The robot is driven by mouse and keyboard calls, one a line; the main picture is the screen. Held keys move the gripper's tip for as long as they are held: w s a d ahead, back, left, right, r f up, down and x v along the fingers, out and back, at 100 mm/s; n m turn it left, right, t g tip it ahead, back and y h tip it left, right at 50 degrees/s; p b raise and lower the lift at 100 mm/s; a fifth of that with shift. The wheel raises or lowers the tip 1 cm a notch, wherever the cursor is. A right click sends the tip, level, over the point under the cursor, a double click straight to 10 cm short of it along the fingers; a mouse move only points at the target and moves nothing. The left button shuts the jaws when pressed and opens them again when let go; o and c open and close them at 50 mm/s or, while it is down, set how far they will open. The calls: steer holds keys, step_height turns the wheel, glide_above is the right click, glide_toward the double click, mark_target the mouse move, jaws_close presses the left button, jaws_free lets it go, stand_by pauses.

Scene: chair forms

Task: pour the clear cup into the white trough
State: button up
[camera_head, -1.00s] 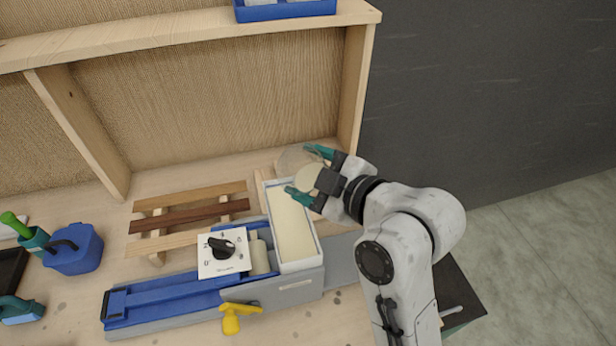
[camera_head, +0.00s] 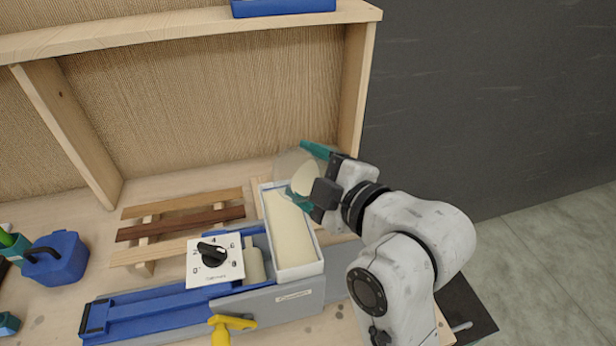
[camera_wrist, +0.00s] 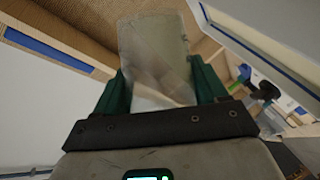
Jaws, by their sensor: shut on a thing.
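My gripper (camera_head: 301,171) is shut on the clear cup (camera_head: 285,163), with one teal finger on each side. The cup is see-through and tilted, with cream-coloured stuff inside it on the side nearer my wrist. In the wrist view the cup (camera_wrist: 153,42) stands between the fingers (camera_wrist: 160,88), and its contents show a slanted edge low in it. The white trough (camera_head: 317,248) is a long open box with a cream filling along its inside. In the head view the cup overlaps the trough's far end; its height above the rim is hard to tell.
A grey and blue machine with a white dial plate (camera_head: 228,271) and yellow handle (camera_head: 232,322) adjoins the trough. A slatted wooden rack (camera_head: 180,227) lies behind it. A blue can (camera_head: 57,258) is at the left. A wooden shelf frame (camera_head: 352,95) stands behind the cup.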

mark_target(302, 192)
steer(key=shift+s+f+n+t+b, duration=0.1)
steer(key=shift+f+n+t+b, duration=0.3)
steer(key=shift+n+b, duration=0.8)
steer(key=shift+r+m+b, duration=0.15)
steer(key=shift+m+b, duration=0.15)
steer(key=shift+m, duration=0.1)
steer(key=shift+s+a+f+n+t+y+b, duration=0.25)
steer(key=shift+n+b, duration=0.35)
steer(key=shift+b, duration=0.65)
steer(key=shift+s+d+f+n+t+b, duration=0.15)
steer(key=shift+f+n+b, duration=0.35)
steer(key=shift+b, duration=0.75)
steer(key=shift+s+a+f+n+t+y+b, duration=0.1)
steer(key=shift+a+f+n+t+y+b, duration=0.15)
steer(key=shift+n+b, duration=0.75)
steer(key=shift+s+n+t+b, duration=0.15)
steer(key=shift+n+t+b, duration=0.15)
steer(key=shift+b, duration=0.9)
steer(key=shift+s+a+r+n+t+b, duration=0.2)
steer(key=shift+s+r+n+t+b, duration=0.1)
steer(key=shift+n+b, duration=0.8)
stand_by(0.6)
